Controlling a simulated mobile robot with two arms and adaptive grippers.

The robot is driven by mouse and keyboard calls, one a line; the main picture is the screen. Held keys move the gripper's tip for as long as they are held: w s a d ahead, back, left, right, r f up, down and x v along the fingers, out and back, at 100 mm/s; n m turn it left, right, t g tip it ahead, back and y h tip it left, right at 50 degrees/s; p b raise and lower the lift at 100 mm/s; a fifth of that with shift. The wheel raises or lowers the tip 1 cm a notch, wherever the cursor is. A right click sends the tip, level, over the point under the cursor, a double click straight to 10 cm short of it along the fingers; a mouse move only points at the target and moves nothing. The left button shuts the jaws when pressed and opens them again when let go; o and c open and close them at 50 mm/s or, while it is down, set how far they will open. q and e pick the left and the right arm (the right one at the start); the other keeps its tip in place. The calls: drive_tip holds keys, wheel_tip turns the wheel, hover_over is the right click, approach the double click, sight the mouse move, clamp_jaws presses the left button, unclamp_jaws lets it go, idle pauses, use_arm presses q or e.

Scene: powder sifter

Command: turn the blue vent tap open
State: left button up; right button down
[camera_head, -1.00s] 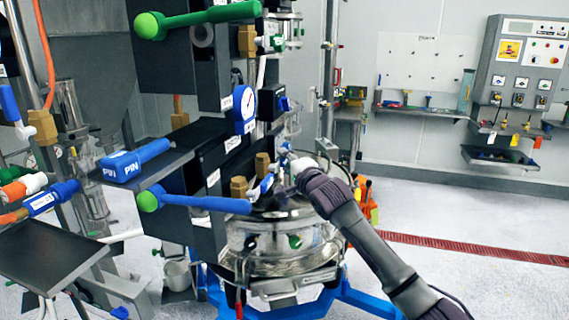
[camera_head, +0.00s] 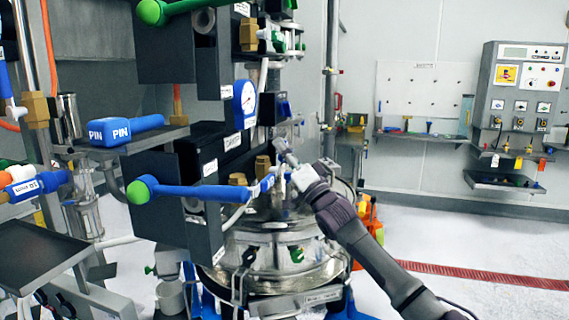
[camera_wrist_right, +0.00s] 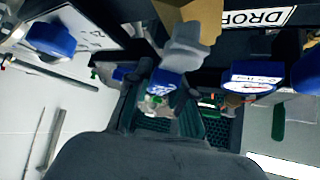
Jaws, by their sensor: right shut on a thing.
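The blue vent tap (camera_head: 266,184) is a small blue handle with a white label, beside a brass fitting on the column of the sifter. It also shows in the right wrist view (camera_wrist_right: 166,84), below a brass block and a grey stem. My right gripper (camera_head: 287,158) comes in from the lower right and is at the tap. In the right wrist view my right gripper (camera_wrist_right: 163,112) has its dark fingers around the blue handle, shut on it. The exact contact is partly hidden. My left gripper is not in view.
A long blue lever with a green knob (camera_head: 139,190) sticks out left of the column. A blue PIN handle (camera_head: 124,130) lies on a dark shelf. A gauge (camera_head: 245,104) is above. The steel sifter vessel (camera_head: 270,262) stands below.

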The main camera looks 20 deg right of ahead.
drive_tip(key=n+g+y, duration=0.1)
drive_tip(key=n+y, duration=0.1)
drive_tip(key=n, duration=0.1)
drive_tip(key=s+n+g+y+b, duration=0.1)
drive_tip(key=n+y, duration=0.1)
drive_tip(key=a+n+g+y+b, duration=0.1)
drive_tip(key=n+y, duration=0.2)
drive_tip(key=shift+s+r+n, duration=0.2)
drive_tip(key=shift+r+n, duration=0.05)
drive_tip(key=shift+n, duration=0.05)
drive_tip(key=shift+s+a+r+n+g+y+b, duration=0.1)
drive_tip(key=shift+s+a+n+g+y+b, duration=0.1)
drive_tip(key=shift+n+g+y, duration=0.7)
drive_tip(key=shift+s+a+f+n+g+y+b, duration=0.2)
drive_tip(key=shift+n+g+y, duration=0.4)
drive_tip(key=shift+n, duration=0.55)
drive_tip(key=shift+s+r+n+g+y+b, duration=0.15)
drive_tip(key=shift+r+n+g+y+b, duration=0.1)
drive_tip(key=shift+n+g+y, duration=0.65)
drive_tip(key=shift+n, duration=0.35)
drive_tip(key=c, duration=1)
unclamp_jaws()
drive_tip(key=shift+d, duration=0.1)
approach(279, 164)
drive_tip(key=shift+s+d+r, duration=0.25)
drive_tip(key=shift+d+r, duration=0.1)
drive_tip(key=shift+r, duration=0.2)
drive_tip(key=shift+s+d+r, duration=0.2)
drive_tip(key=shift+d+r, duration=0.15)
drive_tip(key=shift+r, duration=0.2)
